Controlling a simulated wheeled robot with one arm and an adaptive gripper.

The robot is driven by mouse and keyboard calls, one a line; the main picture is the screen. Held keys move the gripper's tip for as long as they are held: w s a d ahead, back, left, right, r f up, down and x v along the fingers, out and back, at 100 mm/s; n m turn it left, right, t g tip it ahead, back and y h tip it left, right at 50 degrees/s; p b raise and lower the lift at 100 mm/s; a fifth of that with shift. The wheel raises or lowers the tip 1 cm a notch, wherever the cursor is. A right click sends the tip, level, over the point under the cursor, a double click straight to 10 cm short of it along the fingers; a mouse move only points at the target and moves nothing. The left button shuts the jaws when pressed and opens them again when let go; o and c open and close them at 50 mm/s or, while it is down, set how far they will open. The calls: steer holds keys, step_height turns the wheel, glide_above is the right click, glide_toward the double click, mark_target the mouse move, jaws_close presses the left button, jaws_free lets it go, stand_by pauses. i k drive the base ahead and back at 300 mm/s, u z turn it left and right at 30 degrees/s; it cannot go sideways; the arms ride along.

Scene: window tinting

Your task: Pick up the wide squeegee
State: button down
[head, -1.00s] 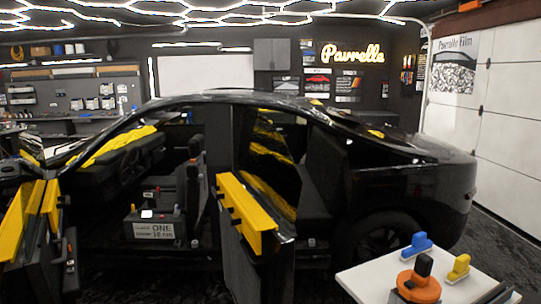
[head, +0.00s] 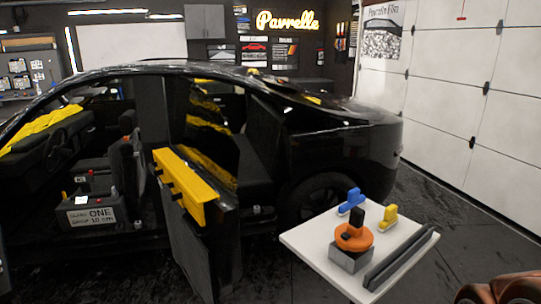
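A white table (head: 318,262) stands at the lower right. On it are a blue tool (head: 352,202), a yellow tool (head: 389,217), an orange piece with a black upright part (head: 354,237) on a grey block (head: 350,259), and a long dark bar (head: 401,258) along the right edge. The long bar is the widest tool there and may be the wide squeegee; I cannot tell for sure. My gripper cannot be made out. A reddish-brown shape at the bottom right corner may be part of my arm.
A black car (head: 345,150) with its door (head: 200,235) open stands left of and behind the table. Yellow covers the top of the door. A box (head: 93,212) sits at the car's door opening. Floor is clear to the right, before the white garage door (head: 460,120).

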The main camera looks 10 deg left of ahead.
mark_target(354, 198)
steer(key=z, duration=1.5)
steer(key=i, duration=1.9)
steer(key=u, duration=3.55)
steer(key=i, duration=0.5)
steer(key=u, duration=0.05)
